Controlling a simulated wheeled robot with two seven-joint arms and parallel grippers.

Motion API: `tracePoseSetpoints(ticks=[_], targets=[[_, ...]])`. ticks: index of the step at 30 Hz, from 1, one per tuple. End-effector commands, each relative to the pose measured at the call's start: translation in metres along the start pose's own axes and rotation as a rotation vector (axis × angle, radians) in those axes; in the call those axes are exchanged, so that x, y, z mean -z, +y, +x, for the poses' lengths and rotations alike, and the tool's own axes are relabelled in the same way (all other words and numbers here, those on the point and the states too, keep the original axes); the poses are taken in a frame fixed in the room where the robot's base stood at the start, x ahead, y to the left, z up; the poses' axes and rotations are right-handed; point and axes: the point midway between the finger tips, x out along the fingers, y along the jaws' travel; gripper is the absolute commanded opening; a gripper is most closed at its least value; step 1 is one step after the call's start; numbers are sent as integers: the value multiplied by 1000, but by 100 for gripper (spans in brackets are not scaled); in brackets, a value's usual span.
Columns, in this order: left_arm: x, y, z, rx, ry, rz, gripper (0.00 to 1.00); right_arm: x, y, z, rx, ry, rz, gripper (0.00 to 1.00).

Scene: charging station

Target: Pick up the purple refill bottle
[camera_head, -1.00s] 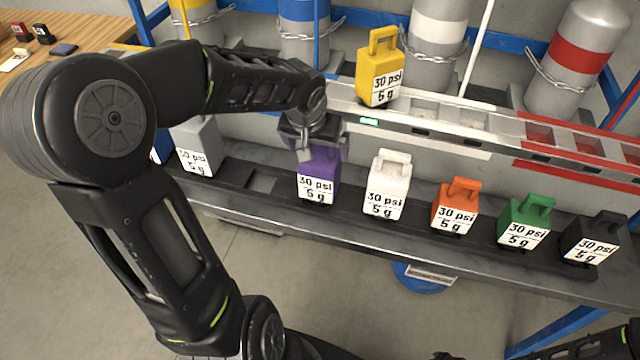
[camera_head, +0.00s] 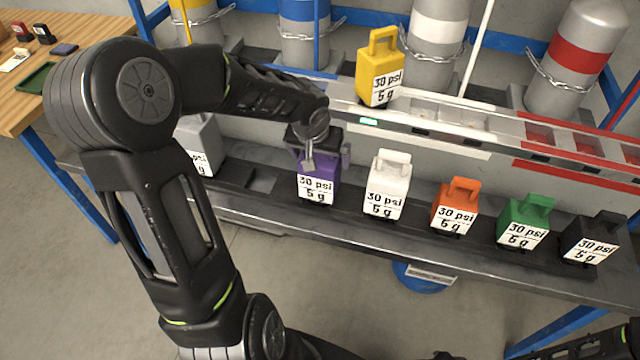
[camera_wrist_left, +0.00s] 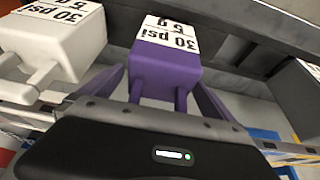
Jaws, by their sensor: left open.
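The purple refill bottle (camera_head: 319,182) stands upright on the dark shelf, between the grey and the white bottles. Its label reads 30 psi, 5 g. My left gripper (camera_head: 322,158) is open at the top of the purple bottle, and its fingers partly hide the handle in the head view. In the left wrist view the purple bottle (camera_wrist_left: 166,72) lies straight ahead, with its handle posts between the two spread fingers (camera_wrist_left: 160,92). I cannot tell whether the fingers touch it. My right gripper is not clearly in view; only a dark arm part shows at the bottom right.
A white bottle (camera_head: 386,188) stands close on the right, followed by orange (camera_head: 455,208), green (camera_head: 524,222) and black (camera_head: 590,240) bottles. A grey bottle (camera_head: 198,147) is on the left. A yellow bottle (camera_head: 380,78) sits on the rail behind. Chained cylinders (camera_head: 440,40) stand at the back.

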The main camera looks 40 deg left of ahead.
Motion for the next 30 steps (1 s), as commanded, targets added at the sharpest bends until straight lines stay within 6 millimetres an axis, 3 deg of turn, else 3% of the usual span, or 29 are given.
tracePoseSetpoints(ticks=[9,30], targets=[[0,0,0,0,0,0,98,0,0,0,0,0,0,36],[0,0,0,0,0,0,41,0,0,0,0,0,0,36]])
